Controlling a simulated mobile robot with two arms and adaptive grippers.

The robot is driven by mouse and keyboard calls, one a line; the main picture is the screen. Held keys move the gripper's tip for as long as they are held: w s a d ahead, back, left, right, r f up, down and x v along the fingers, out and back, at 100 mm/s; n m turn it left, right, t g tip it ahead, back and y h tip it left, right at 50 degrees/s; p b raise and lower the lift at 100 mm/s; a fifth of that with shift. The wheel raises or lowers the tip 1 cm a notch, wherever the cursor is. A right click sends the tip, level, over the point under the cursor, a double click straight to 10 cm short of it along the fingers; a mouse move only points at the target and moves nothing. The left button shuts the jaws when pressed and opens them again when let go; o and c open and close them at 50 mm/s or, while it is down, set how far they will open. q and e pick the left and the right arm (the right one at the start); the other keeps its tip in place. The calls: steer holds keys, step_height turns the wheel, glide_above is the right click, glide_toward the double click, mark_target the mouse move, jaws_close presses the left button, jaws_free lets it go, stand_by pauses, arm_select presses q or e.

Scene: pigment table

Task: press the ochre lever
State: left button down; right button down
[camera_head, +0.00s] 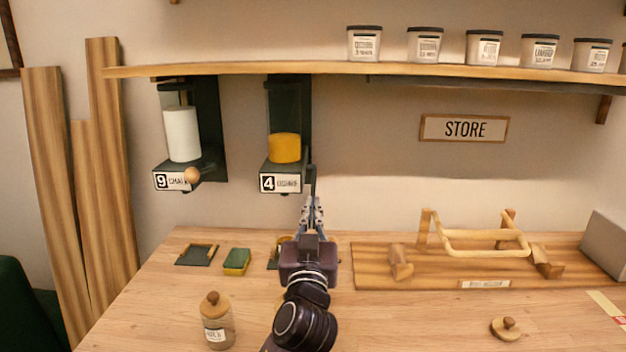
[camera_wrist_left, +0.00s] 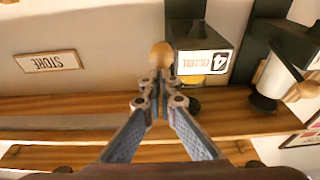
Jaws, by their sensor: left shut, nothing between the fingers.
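The ochre dispenser (camera_head: 285,150) hangs under the shelf, with yellow pigment in a clear tube and a label reading 4. Its dark lever (camera_head: 311,176) is at its right side. My left gripper (camera_head: 311,203) is shut and empty, pointing up just below the lever, and hides the lever's knob in the head view. In the left wrist view, which is upside down, the round wooden knob (camera_wrist_left: 161,55) is just beyond the shut fingertips (camera_wrist_left: 158,78). I cannot tell whether they touch. The dispenser's label (camera_wrist_left: 203,62) is beside it. My right gripper is out of view.
A chalk dispenser (camera_head: 183,135) with its own wooden knob (camera_head: 192,175) hangs to the left. On the table are a lidded jar (camera_head: 217,325), a sponge (camera_head: 237,261), a dark mat (camera_head: 196,255) and a wooden rack (camera_head: 385,276). The front middle right is mostly clear.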

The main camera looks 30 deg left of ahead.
arm_select(q)
steer(key=shift+f, duration=0.4)
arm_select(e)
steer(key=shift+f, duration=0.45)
